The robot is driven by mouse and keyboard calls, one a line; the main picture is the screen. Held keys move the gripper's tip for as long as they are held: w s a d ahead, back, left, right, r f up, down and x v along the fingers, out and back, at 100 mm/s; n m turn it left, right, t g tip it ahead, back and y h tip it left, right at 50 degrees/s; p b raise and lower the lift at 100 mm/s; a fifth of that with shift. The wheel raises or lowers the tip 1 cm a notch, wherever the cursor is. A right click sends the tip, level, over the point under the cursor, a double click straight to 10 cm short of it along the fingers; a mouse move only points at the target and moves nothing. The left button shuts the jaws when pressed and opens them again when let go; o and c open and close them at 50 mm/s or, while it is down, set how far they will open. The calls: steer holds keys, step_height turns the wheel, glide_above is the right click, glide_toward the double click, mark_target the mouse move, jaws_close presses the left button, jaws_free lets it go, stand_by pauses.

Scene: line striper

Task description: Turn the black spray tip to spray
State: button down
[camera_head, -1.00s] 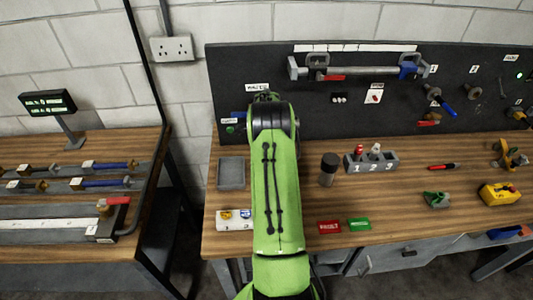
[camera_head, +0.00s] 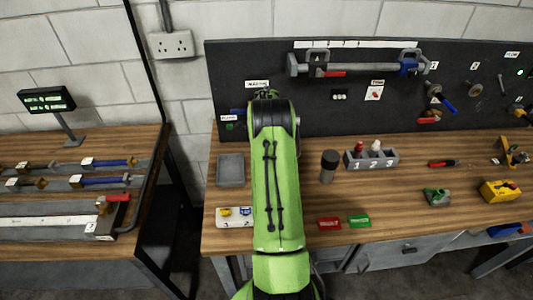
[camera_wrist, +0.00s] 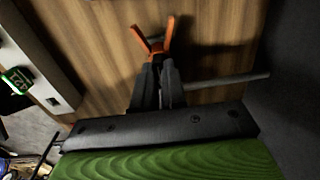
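My green arm fills the middle of the camera_head view and hides its own gripper and the bench behind it. In the wrist view my gripper (camera_wrist: 157,62) shows as two dark fingers close together, pointing up the picture. An orange V-shaped piece (camera_wrist: 156,44) shows at the fingertips, against the wood. I cannot tell whether the fingers touch it or hold anything. A grey rod (camera_wrist: 232,80) runs to the right from beside the fingers. I cannot make out the black spray tip or its setting in either view.
The workbench holds a grey tray (camera_head: 230,168), a dark-topped cylinder (camera_head: 329,166), a numbered grey block (camera_head: 372,160), red (camera_head: 329,224) and green (camera_head: 359,221) tags, and a yellow box (camera_head: 500,191). A black tool board (camera_head: 350,110) stands behind. A second bench with bars is at left.

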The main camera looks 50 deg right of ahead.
steer(key=m+b, duration=0.1)
steer(key=m, duration=0.3)
steer(key=shift+f, duration=0.1)
steer(key=m, duration=0.3)
steer(key=shift+m+b, duration=0.3)
steer(key=shift+b, duration=0.1)
steer(key=shift+m, duration=0.8)
steer(key=shift+f+m+b, duration=0.1)
steer(key=shift+m+b, duration=0.35)
steer(key=shift+m, duration=0.15)
steer(key=shift+s+a+m+b, duration=0.15)
steer(key=shift+m+b, duration=0.35)
steer(key=shift+m, duration=0.7)
steer(key=m+b, duration=0.1)
steer(key=m, duration=0.2)
steer(key=shift+g, duration=0.3)
steer(key=shift+m+b, duration=0.5)
steer(key=shift+m, duration=0.8)
